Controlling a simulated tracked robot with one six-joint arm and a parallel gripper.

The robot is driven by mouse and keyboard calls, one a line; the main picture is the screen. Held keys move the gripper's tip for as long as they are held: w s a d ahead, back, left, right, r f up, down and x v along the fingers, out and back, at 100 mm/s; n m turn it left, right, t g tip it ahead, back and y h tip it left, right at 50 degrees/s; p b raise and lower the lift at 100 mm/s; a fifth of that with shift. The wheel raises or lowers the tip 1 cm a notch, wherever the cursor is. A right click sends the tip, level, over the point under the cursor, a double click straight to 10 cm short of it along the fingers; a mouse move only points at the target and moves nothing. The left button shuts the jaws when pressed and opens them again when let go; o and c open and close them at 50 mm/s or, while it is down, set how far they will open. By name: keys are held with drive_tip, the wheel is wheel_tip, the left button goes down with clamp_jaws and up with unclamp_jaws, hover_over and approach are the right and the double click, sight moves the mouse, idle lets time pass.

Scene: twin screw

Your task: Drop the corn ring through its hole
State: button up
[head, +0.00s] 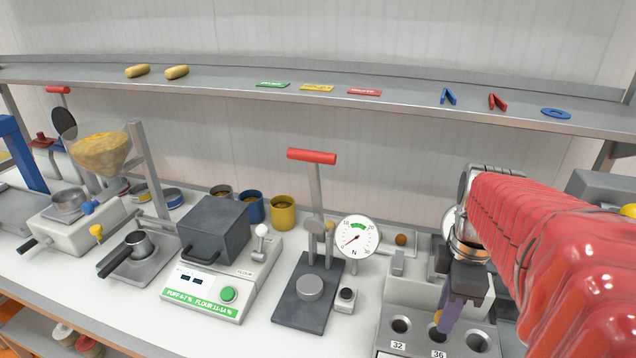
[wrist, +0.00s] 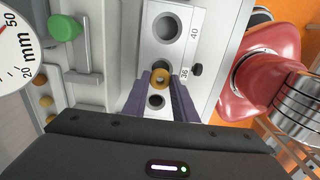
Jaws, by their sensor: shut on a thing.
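The corn ring (wrist: 160,76) is a small orange-brown ring between the purple fingertips of my gripper (wrist: 160,80). In the head view the ring (head: 437,316) shows partly beside the purple fingers of my gripper (head: 446,312). The grey gauge block (wrist: 155,45) has a row of round holes marked 32, 36 and 40. In the wrist view the ring overlaps the middle hole, marked 36, and hides part of it. The 40 hole (wrist: 168,27) and the 32 hole (wrist: 156,101) show on either side. I cannot tell how high the ring is above the block.
A dial gauge (head: 356,236) and a red-handled press (head: 311,157) stand left of the block. Small round pieces (wrist: 42,90) lie in a tray beside it. A shelf (head: 400,98) runs above the bench. My red arm fills the right of the head view.

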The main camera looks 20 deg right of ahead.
drive_tip(key=shift+f, duration=1.55)
idle(0.8)
drive_tip(key=o, duration=0.8)
drive_tip(key=shift+o, duration=0.7)
drive_tip(key=o, duration=0.3)
drive_tip(key=shift+s, duration=0.1)
drive_tip(key=shift+r, duration=0.1)
drive_tip(key=shift+r, duration=3.4)
